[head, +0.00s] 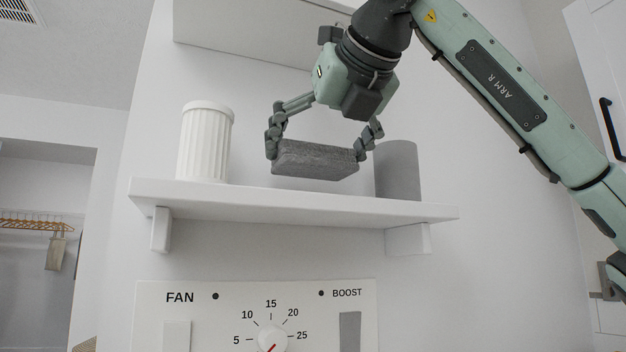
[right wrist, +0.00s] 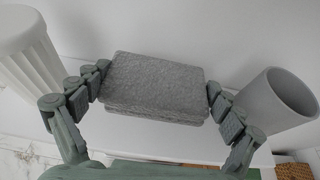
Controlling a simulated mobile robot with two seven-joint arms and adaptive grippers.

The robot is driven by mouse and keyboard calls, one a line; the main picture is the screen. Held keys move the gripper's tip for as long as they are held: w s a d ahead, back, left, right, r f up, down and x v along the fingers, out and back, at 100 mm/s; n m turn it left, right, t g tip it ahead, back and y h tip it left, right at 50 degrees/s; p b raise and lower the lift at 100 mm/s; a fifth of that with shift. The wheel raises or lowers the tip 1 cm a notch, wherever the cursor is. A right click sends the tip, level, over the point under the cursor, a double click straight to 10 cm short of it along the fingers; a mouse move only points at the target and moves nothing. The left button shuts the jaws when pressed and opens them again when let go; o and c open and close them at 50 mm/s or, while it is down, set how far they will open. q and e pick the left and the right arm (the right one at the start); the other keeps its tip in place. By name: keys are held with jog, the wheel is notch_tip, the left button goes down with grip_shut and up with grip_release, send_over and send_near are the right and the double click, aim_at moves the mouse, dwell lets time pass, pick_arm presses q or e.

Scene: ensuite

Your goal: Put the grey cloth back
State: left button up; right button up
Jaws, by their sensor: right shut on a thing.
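The grey cloth (head: 315,160) is a folded, rough-textured block. My right gripper (head: 315,146) is shut on it, with one finger at each end. In the head view the cloth is in front of the wall at the level of the white shelf (head: 300,205), between a white fluted jar and a grey cup. I cannot tell whether its underside touches the shelf. In the right wrist view the cloth (right wrist: 155,85) lies between both fingers (right wrist: 157,98), its folded layers showing along the near edge. My left gripper is not in view.
The white fluted jar (head: 205,142) stands on the shelf left of the cloth, and the grey cup (head: 398,170) stands close by my right finger. A white box-like cabinet (head: 250,35) is above. A fan control panel (head: 255,315) is on the wall below.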

aim_at(320, 168)
notch_tip(320, 168, down, 4)
jog(key=shift+a+r, duration=0.1)
jog(key=shift+r, duration=0.15)
jog(key=shift+w+f, duration=0.15)
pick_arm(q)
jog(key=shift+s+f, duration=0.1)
pick_arm(e)
jog(key=shift+f, duration=0.1)
jog(key=shift+f, duration=0.1)
jog(key=o, duration=0.7)
jog(key=shift+o, duration=0.4)
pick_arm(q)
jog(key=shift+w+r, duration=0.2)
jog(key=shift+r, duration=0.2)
